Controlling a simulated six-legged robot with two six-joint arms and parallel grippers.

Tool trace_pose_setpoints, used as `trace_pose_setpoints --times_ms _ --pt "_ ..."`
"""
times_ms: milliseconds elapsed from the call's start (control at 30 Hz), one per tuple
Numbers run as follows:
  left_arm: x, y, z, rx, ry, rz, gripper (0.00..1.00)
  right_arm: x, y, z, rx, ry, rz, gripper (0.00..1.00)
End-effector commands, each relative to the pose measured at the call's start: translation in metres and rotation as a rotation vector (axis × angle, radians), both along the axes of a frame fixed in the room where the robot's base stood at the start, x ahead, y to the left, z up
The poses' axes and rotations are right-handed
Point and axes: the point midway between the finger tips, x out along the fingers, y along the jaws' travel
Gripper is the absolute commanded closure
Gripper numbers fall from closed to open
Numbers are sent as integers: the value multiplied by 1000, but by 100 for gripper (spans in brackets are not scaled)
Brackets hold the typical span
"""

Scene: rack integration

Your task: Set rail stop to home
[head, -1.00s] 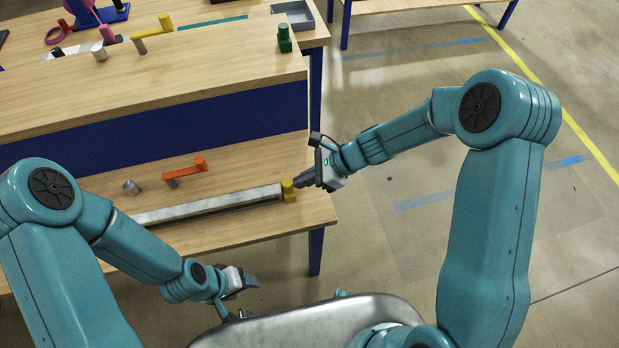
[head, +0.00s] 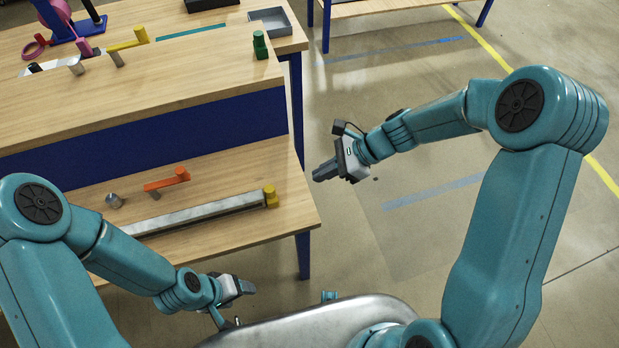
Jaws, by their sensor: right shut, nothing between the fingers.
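A yellow rail stop (head: 270,196) stands at the right end of a silver metal rail (head: 195,214) on the lower front bench shelf. The rail's left part is hidden behind my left arm. My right gripper (head: 317,174) is shut and empty, up and to the right of the stop and apart from it, beyond the bench's right edge. My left gripper (head: 250,287) is in front of the bench, low in the view and away from the rail. Its fingers are too small to tell whether they are open.
An orange handle (head: 167,181) and a silver knob (head: 114,201) are behind the rail. The raised shelf holds a green block (head: 260,45). A yellow handle (head: 127,40) and a grey tray (head: 271,20) are farther back. Open floor lies to the right of the bench.

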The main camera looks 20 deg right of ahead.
Motion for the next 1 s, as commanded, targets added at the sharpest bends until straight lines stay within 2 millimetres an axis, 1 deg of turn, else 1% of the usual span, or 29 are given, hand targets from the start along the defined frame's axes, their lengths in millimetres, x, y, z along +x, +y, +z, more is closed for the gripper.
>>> trace_pose_setpoints --times_ms 33,100,233,733,867,967,1000 --pt "0 0 0 0 0 0 36 -1 -7 6 -2 -2 -3 100" --pt "0 0 0 0 0 0 36 -2 -13 13 0 -2 -2 100" --pt "0 0 1 0 0 0 36 -4 -21 20 0 -1 -1 100" --pt "0 0 1 0 0 0 36 -5 -25 22 -1 0 -1 100" --pt "0 0 1 0 0 0 36 -5 -24 22 -1 -1 2 100" --pt "0 0 0 0 0 0 36 -11 -10 10 11 32 33 100" --pt "0 0 0 0 0 0 36 -21 1 0 22 66 57 100"
